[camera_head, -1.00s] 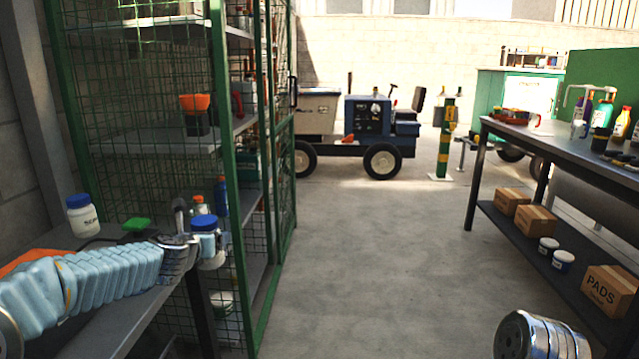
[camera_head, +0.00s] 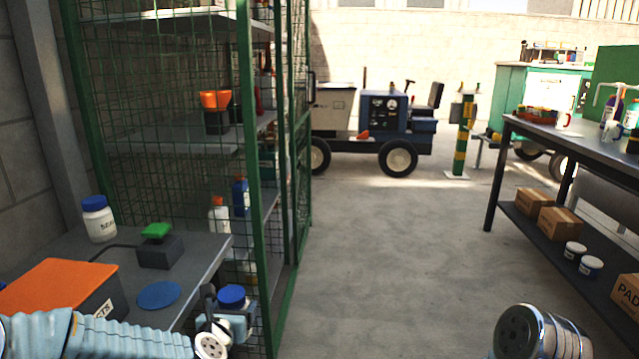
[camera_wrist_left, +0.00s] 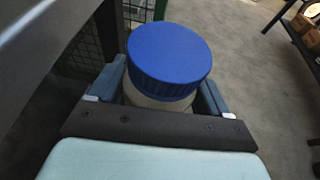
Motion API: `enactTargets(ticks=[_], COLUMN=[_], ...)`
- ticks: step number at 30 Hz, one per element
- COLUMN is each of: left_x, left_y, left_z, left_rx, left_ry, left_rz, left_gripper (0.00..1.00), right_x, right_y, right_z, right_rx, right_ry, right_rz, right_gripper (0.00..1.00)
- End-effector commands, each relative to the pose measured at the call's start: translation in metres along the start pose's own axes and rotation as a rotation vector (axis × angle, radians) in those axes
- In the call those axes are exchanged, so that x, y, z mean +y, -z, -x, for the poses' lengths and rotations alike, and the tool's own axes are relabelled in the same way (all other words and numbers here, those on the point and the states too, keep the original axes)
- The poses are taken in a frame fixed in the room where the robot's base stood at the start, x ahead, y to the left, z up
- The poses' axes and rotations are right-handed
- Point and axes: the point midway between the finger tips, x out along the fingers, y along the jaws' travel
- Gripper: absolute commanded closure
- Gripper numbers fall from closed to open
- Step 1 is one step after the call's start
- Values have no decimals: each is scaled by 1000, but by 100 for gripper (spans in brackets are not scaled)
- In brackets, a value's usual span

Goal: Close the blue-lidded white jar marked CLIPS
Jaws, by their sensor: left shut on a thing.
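A white jar with a blue lid (camera_head: 232,297) is in my left gripper (camera_head: 230,325), off the bench's right end beside the cage. In the left wrist view the blue lid (camera_wrist_left: 168,55) sits on top of the pale jar body (camera_wrist_left: 155,102), and the two fingers are on either side of the body, below the lid. No marking shows on this jar, so I cannot read CLIPS. Another white jar with a blue lid (camera_head: 98,220) stands upright on the bench at the back left; its dark lettering seems to begin with SE. My right gripper is not in view.
The grey bench (camera_head: 205,258) carries a flat blue disc (camera_head: 159,295), a dark box with a green top (camera_head: 158,246) and an orange-topped box (camera_head: 60,282). A green mesh cage (camera_head: 262,200) stands close behind the held jar. The floor (camera_head: 380,260) in the middle is clear.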

Motion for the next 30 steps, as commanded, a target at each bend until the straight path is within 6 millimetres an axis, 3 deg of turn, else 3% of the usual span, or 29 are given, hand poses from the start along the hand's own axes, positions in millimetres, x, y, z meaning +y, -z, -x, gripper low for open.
enactTargets(ticks=[6,11,24,30], left_x=[-4,-27,-151,-188], left_y=[-1,1,14,16], left_z=[0,4,28,34], left_rx=[-2,-1,0,-1], left_ry=[2,6,8,3], left_rz=[-1,0,-2,-1], left_gripper=[77,77,77,77], right_x=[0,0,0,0], right_y=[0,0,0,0], right_z=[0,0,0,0], right_rx=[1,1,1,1], right_ry=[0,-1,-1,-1], right_rz=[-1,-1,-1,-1], right_gripper=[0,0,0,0])
